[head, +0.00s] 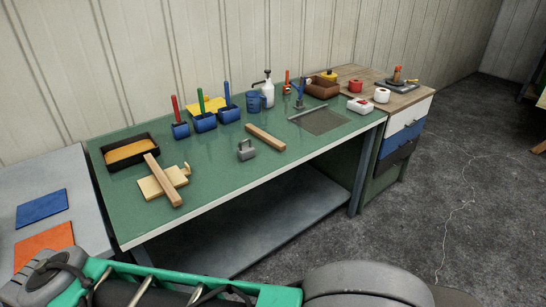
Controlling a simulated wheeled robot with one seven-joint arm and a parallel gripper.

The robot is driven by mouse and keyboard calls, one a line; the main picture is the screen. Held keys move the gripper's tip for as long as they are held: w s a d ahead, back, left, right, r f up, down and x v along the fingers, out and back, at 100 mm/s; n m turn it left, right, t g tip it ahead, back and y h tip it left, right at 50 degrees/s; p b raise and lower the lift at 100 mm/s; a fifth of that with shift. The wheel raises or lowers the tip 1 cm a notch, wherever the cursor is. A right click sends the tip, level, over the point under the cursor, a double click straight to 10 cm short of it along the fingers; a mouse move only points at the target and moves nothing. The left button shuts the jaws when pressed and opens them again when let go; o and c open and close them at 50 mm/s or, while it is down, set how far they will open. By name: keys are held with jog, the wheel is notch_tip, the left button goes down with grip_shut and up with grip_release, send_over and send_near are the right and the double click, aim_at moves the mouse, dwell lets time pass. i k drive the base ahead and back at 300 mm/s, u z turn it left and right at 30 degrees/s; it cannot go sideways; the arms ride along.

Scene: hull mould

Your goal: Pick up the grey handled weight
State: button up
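The grey handled weight (246,150) stands on the green bench top (215,174), near the middle of its front half. It is a small grey block with a loop handle on top. A wooden bar (265,137) lies just behind it to the right, and the two appear close together. My gripper is not in view; only large teal and grey parts, probably of my own body, show along the bottom edge. I cannot see whether the gripper holds anything.
Wooden pieces (163,182) and a black tray (130,151) lie left on the bench. Blue-headed tools (204,121), a white pump bottle (267,91) and a brown box (322,87) stand behind. A drawer cabinet (402,130) adjoins right. Bench top around the weight's front is clear.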

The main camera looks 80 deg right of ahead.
aim_at(245, 152)
jog(key=k, duration=0.4)
jog(key=z, duration=1.25)
jog(key=i, duration=0.5)
